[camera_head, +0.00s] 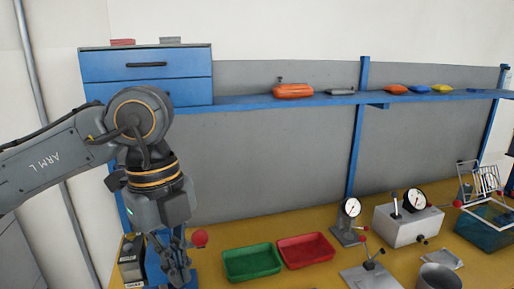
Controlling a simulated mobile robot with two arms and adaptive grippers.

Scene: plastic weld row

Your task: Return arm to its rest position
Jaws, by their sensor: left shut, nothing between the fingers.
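My left arm comes in from the left, marked ARM L, and bends down at the wrist. My left gripper (177,268) points down over the left end of the yellow bench (218,273). Its fingers are shut and hold nothing. A red ball-shaped knob (200,238) shows just right of the gripper; what it belongs to is partly hidden. My right gripper is not in view.
A green tray (252,262) and a red tray (305,250) lie right of the gripper. A dial gauge stand (349,221) and a grey box with levers (407,224) stand farther right. A blue shelf (240,102) and drawer cabinet (145,65) are behind.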

